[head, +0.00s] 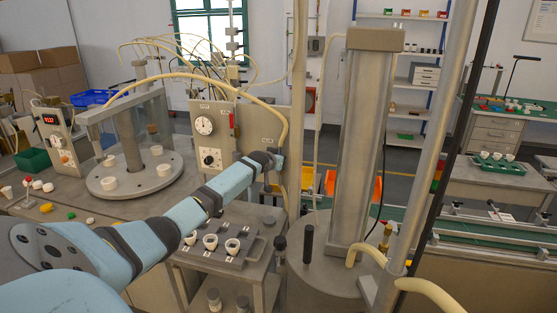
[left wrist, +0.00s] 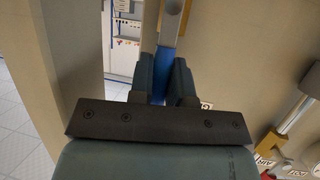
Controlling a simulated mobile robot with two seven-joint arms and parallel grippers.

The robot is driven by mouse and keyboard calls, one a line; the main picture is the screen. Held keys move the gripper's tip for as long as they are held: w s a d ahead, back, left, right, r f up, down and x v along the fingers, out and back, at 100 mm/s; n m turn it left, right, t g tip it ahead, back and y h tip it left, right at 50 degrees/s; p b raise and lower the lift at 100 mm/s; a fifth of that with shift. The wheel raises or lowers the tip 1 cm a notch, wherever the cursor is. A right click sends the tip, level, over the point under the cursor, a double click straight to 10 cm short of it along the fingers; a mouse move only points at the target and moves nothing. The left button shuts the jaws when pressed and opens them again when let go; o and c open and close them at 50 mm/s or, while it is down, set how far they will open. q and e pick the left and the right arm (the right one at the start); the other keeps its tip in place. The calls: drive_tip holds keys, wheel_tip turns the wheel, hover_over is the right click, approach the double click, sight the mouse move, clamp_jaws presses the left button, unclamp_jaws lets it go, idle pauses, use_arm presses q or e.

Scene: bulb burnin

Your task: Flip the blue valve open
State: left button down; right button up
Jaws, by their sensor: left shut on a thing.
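The blue valve handle (left wrist: 164,60) stands between the fingers of my left gripper (left wrist: 164,82) in the left wrist view. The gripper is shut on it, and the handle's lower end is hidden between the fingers. In the head view my left gripper (head: 276,163) is at the right side of the grey gauge panel (head: 262,120). The valve is too small and too covered there to make out. My right gripper is in neither view.
A dial gauge (head: 204,125) and a red lever (head: 232,119) are on the panel. A tray of white cups (head: 232,262) sits below my left arm. A tall grey column (head: 362,150) stands to the right. Another lever with tags (left wrist: 290,120) shows at the wrist view's right.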

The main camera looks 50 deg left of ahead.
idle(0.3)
use_arm(q)
drive_tip(key=c, duration=1.1)
unclamp_jaws()
drive_tip(key=b+v, duration=0.1)
drive_tip(key=v, duration=1.2)
drive_tip(key=shift+s+d+r+b, duration=0.15)
drive_tip(key=shift+s+b, duration=0.2)
